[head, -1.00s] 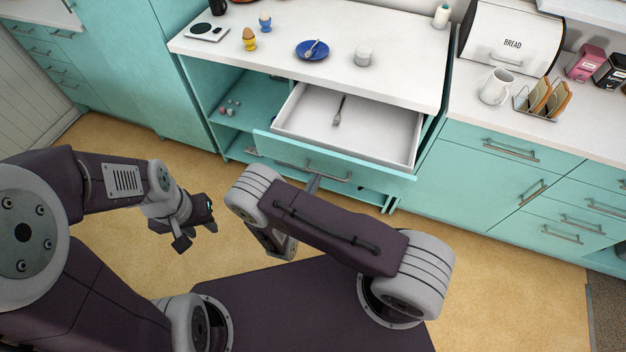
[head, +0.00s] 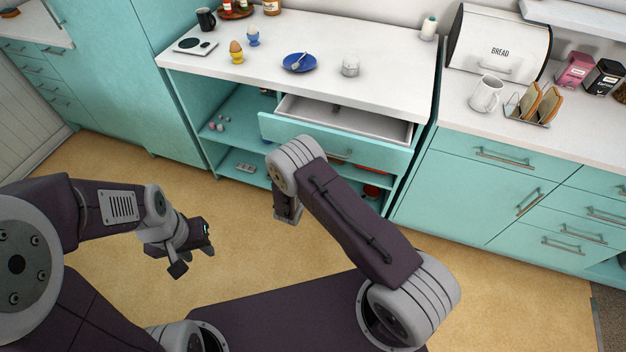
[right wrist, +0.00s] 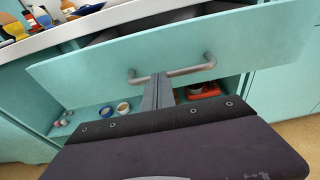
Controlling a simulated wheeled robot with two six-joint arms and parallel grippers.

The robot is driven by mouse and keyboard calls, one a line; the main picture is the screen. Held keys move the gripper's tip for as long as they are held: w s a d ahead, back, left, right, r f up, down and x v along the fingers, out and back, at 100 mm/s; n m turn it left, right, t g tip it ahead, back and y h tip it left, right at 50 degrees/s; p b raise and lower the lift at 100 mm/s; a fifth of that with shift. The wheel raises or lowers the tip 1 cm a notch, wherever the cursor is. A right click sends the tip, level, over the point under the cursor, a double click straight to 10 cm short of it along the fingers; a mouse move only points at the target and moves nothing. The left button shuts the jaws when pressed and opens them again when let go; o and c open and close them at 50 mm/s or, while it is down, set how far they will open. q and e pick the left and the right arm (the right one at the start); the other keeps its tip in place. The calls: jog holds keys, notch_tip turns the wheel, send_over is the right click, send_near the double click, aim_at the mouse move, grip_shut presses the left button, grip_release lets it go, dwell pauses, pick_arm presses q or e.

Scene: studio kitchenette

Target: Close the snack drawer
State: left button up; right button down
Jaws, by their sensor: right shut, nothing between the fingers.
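The snack drawer (head: 380,154) is partly open under the white counter in the head view, with its teal front standing out from the cabinet. Part of its white inside still shows. In the right wrist view the drawer front (right wrist: 90,76) fills the upper middle, with a grey bar handle (right wrist: 200,68). My right gripper (right wrist: 158,82) is shut and empty, its fingertips at the drawer front by the handle; I cannot tell if they touch. In the head view my right arm hides it. My left gripper (head: 194,259) is open and empty over the floor, away from the drawer.
Open shelves with small items (head: 218,124) lie left of and below the drawer. Tan floor (head: 235,215) is free before the cabinet.

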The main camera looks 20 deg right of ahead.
aim_at(332, 126)
jog(key=b+x, duration=0.2)
jog(key=x, duration=0.2)
jog(key=r+b+x, duration=0.1)
jog(key=b+x, duration=0.1)
jog(key=x, duration=0.3)
jog(key=r+b+x, duration=0.1)
jog(key=b+x, duration=0.2)
jog(key=x, duration=0.1)
jog(key=shift+w+d+r, duration=0.2)
jog(key=shift+w, duration=0.4)
jog(key=shift+w+d, duration=0.2)
jog(key=shift+w, duration=0.05)
jog(key=shift+w+r, duration=0.15)
jog(key=shift+r, duration=0.35)
